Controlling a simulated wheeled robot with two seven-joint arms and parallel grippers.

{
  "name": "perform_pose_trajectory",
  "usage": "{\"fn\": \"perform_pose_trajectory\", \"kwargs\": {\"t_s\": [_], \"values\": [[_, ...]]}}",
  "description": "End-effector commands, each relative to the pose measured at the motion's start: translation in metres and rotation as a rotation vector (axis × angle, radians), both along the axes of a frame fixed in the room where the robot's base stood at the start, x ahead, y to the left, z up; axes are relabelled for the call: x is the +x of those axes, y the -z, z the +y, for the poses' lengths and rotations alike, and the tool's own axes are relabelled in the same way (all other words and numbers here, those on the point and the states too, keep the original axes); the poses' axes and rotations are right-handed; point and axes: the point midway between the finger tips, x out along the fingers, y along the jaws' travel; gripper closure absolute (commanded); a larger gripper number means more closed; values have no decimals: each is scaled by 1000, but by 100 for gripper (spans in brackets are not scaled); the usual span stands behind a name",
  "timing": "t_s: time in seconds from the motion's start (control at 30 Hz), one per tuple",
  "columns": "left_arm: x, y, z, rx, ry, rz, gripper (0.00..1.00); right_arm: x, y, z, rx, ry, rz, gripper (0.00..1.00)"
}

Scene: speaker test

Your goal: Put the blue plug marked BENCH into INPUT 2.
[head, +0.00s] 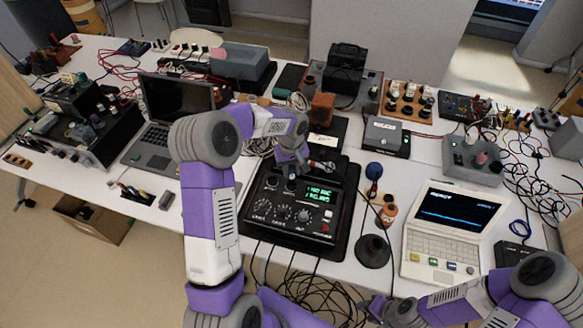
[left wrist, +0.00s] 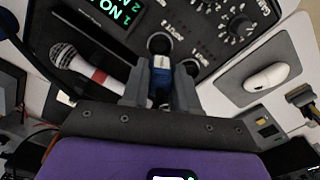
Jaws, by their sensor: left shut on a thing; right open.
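A black device (head: 300,205) with knobs and a lit green display sits mid-table; it also shows in the left wrist view (left wrist: 205,45). Two round dark sockets show there, one (left wrist: 160,43) straight ahead of my fingers and one (left wrist: 191,67) close to my right-hand finger. I cannot read which is INPUT 2. My left gripper (head: 293,168) is over the device's back left part. In the left wrist view its fingers (left wrist: 160,92) are shut on a blue plug (left wrist: 161,78); I cannot tell whether its tip touches the socket. No marking is readable. My right gripper (head: 376,307) is open and empty at the front edge.
A microphone (left wrist: 78,66) with a red band lies beside the display. A round black stand (head: 373,251) and a white laptop (head: 450,230) are right of the device. A dark laptop (head: 165,135) is left. Loose cables (head: 315,292) hang in front.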

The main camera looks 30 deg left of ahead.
Motion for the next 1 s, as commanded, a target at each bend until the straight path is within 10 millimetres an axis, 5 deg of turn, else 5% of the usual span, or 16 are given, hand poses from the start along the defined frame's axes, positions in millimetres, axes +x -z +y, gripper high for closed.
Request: {"fn": "perform_pose_trajectory", "kwargs": {"t_s": [0.5, 1.0], "values": [[0, 38, 0, 0, 1, 0, 100, 0, 27, 0, 0, 0, 0, 57], [0, 42, 0, 0, 1, 0, 100, 0, 30, 0, 0, 0, 0, 57]]}}
